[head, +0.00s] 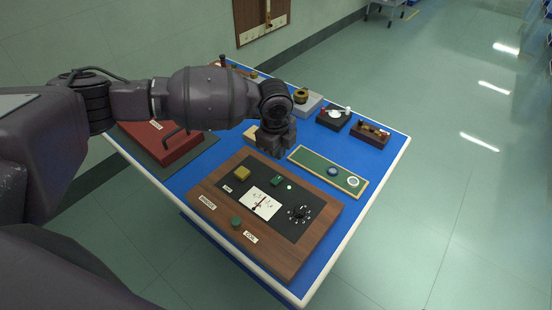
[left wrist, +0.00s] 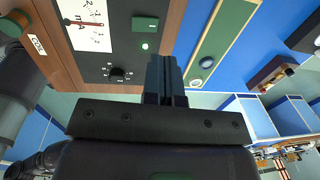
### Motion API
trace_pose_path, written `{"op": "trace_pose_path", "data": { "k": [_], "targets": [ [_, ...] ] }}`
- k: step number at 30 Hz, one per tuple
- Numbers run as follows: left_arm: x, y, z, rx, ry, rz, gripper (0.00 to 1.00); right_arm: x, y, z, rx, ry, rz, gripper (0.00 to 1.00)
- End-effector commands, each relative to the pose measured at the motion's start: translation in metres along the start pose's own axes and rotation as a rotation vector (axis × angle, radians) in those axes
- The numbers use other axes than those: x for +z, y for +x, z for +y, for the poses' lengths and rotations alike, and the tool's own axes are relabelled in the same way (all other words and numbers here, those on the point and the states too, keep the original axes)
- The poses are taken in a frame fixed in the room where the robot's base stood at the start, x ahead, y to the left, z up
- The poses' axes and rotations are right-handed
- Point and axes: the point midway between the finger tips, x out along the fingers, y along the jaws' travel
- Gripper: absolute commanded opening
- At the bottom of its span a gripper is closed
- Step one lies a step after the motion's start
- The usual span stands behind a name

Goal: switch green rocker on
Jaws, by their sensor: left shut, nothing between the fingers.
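The green rocker (head: 277,181) sits on the black panel (head: 262,226) of a wood-framed instrument. It also shows in the left wrist view (left wrist: 145,23), near the top. A small pale green-white lamp (head: 289,187) is beside it. My left gripper (head: 274,152) hangs just past the panel's far edge, apart from the rocker and a little above the bench. In the left wrist view its fingers (left wrist: 166,62) are together with nothing between them, below and to the right of the rocker. The rocker's tilt is too small to tell. My right gripper is not in view.
The panel also bears a white dial (head: 260,203), a yellow block (head: 242,174) and a black knob (head: 299,213). A green round knob (head: 236,221) is on the wood frame. A green strip (head: 318,168) with round parts lies right. A red box (head: 162,142) stands left.

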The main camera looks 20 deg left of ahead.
Motion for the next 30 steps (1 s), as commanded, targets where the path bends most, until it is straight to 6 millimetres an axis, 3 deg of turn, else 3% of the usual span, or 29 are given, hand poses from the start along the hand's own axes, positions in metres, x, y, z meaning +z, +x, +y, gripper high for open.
{"op": "trace_pose_path", "data": {
  "k": [6,12,30],
  "targets": [
    [0.0,-0.038,-0.01,-0.004,0.001,-0.001,0.0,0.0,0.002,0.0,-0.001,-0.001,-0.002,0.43],
    [0.0,-0.056,-0.013,-0.002,0.0,0.0,0.0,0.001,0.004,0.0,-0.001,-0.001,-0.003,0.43],
    [-0.001,-0.059,-0.014,-0.001,0.001,0.001,0.0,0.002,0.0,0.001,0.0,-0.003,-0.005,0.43]
  ]
}}
